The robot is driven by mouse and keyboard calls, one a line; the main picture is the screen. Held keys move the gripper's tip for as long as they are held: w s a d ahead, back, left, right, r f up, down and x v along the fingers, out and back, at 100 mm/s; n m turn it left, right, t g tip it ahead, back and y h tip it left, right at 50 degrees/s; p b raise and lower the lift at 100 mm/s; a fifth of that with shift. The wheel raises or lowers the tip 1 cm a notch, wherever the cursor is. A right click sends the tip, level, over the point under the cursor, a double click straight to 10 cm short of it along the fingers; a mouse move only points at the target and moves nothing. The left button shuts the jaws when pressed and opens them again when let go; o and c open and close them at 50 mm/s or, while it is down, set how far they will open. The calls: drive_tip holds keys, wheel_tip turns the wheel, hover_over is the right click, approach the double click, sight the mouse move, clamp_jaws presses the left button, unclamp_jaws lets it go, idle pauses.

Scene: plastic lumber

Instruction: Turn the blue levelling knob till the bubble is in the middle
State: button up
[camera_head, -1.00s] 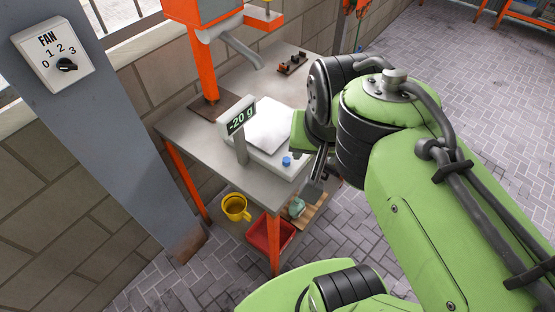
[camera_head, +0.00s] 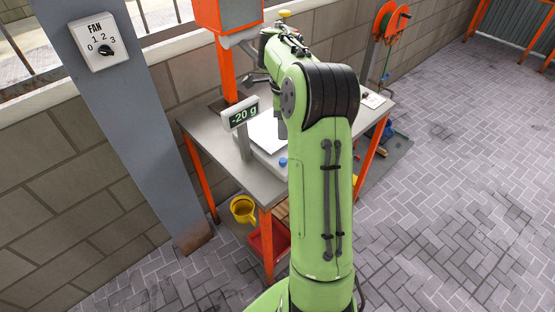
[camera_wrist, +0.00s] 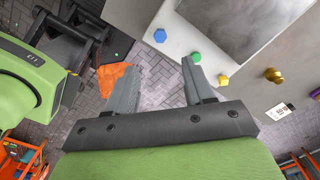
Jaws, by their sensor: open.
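The scale (camera_head: 262,142) stands on the grey bench, and its display (camera_head: 241,116) reads -20 g. The blue knob (camera_head: 283,162) is at the scale's near corner. In the wrist view the blue knob (camera_wrist: 160,36) sits at the scale's edge, with a green knob (camera_wrist: 196,57) and a yellow knob (camera_wrist: 223,80) in a row to its right. My gripper (camera_wrist: 160,64) is open and empty, its two fingers apart. The blue knob appears beyond the fingertips, apart from them. I cannot make out a bubble.
A brass knob (camera_wrist: 273,75) is on a grey surface at the right of the wrist view. An orange post (camera_head: 228,75) rises at the bench's back. Paved floor at right is clear.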

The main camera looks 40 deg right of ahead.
sight(283, 160)
wheel_tip(283, 160, down, 13)
drive_tip(key=b, duration=0.3)
clamp_jaws()
drive_tip(key=shift+n, duration=0.4)
